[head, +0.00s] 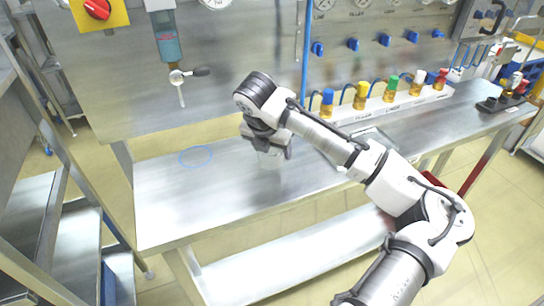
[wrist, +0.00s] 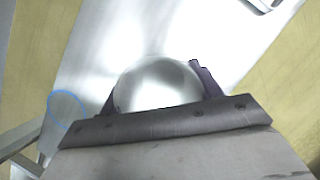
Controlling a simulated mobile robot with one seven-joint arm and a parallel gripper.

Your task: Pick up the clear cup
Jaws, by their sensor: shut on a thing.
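The clear cup (wrist: 158,84) shows in the wrist view as a round, see-through shape between the two dark fingers of my gripper (wrist: 155,92). In the head view the cup (head: 271,159) is a pale, faint shape under my gripper (head: 268,148), over the steel bench. My gripper is shut on the cup. The cup's far side and base are hard to make out, and I cannot tell whether it touches the bench.
A blue ring (head: 196,156) is marked on the steel bench (head: 165,205) to the left, under a tap (head: 180,77). Several bottles with coloured caps (head: 360,96) stand in a row at the back right. The bench's left front is clear.

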